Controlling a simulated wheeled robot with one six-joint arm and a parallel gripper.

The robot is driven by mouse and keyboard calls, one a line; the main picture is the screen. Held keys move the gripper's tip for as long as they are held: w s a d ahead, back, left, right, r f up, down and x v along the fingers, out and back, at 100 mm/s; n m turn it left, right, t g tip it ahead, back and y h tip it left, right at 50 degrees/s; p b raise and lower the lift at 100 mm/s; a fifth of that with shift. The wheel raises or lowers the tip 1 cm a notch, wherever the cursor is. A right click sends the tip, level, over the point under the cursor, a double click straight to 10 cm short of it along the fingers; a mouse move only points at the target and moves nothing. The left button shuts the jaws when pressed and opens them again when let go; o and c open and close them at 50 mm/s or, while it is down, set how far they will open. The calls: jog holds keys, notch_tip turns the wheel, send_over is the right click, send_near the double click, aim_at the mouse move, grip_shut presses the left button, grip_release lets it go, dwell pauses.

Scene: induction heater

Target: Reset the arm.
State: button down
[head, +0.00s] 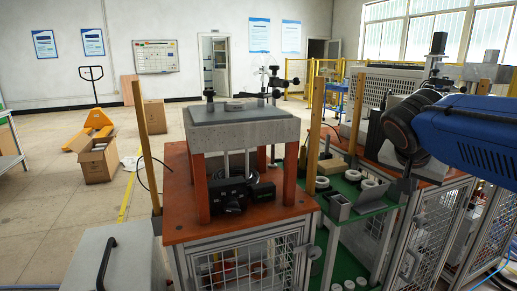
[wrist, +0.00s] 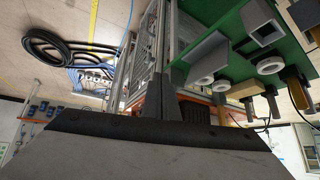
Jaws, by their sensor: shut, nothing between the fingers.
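My gripper (head: 407,186) hangs below my blue arm at the right of the head view. It is over the right-hand part of the workstation, apart from the heater stand. In the wrist view my gripper (wrist: 172,95) shows its dark fingers together, with nothing between them. The wrist view looks tilted, with the bench at the upper right. The induction heater stand (head: 245,133), a grey slab on orange legs, stands on an orange-topped bench (head: 180,213) in the middle of the head view.
A green shelf (head: 340,238) with several white rings and a grey square block (head: 340,207) lies near my gripper. Mesh-sided frames (head: 428,235) stand at the right. Cardboard boxes (head: 97,160) and a yellow pallet jack (head: 91,125) stand on the open floor at left.

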jog(key=s+a+f+n+y, duration=0.2)
jog(key=s+a+f+n, duration=0.2)
jog(key=s+f, duration=0.4)
jog(key=s+a+f+n+g+y, duration=0.1)
jog(key=s+a+f+n+y, duration=0.2)
jog(key=s+f, duration=0.6)
jog(key=shift+a+f+n, duration=0.25)
jog(key=shift+a+n, duration=0.65)
jog(key=shift+n, duration=0.3)
